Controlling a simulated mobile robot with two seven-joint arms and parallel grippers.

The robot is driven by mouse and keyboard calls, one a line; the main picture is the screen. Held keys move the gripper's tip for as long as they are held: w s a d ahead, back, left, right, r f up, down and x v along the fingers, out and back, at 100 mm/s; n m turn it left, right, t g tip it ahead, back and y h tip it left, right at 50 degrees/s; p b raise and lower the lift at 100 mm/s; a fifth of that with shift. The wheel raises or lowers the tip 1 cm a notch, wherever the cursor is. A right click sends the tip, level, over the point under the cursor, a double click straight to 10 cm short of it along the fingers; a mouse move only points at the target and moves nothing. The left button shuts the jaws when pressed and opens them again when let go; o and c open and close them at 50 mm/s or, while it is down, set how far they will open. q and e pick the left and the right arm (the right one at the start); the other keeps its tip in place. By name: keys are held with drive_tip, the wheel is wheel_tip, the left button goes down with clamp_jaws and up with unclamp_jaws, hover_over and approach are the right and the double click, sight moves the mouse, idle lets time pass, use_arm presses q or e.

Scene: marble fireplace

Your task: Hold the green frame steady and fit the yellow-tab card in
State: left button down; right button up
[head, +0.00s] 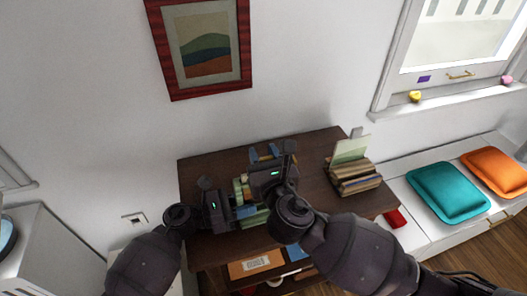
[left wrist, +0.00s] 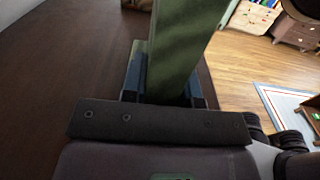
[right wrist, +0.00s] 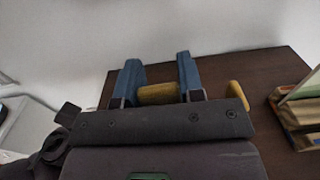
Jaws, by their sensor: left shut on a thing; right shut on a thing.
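The green frame (head: 254,219) stands on the dark wooden cabinet top, partly hidden by my arms. My left gripper (head: 244,211) is shut on it. In the left wrist view the green frame (left wrist: 182,48) rises as a broad upright piece between the blue fingers (left wrist: 165,88). My right gripper (head: 265,152) is higher and further back. In the right wrist view its blue fingers (right wrist: 160,80) are shut on a yellow piece (right wrist: 157,94), which I take for the card's tab. Another yellow part (right wrist: 238,92) shows right of the fingers. The card's body and any contact with the frame are hidden.
The dark cabinet top (head: 310,150) has free room behind and right of the grippers. A wooden holder (head: 355,180) with a pale green card stands at its right. A white bench with a teal cushion (head: 447,192) and an orange cushion (head: 496,172) lies further right.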

drive_tip(key=shift+f, duration=0.9)
drive_tip(key=o, duration=1.7)
wheel_tip(320, 180, up, 6)
idle(0.4)
idle(0.5)
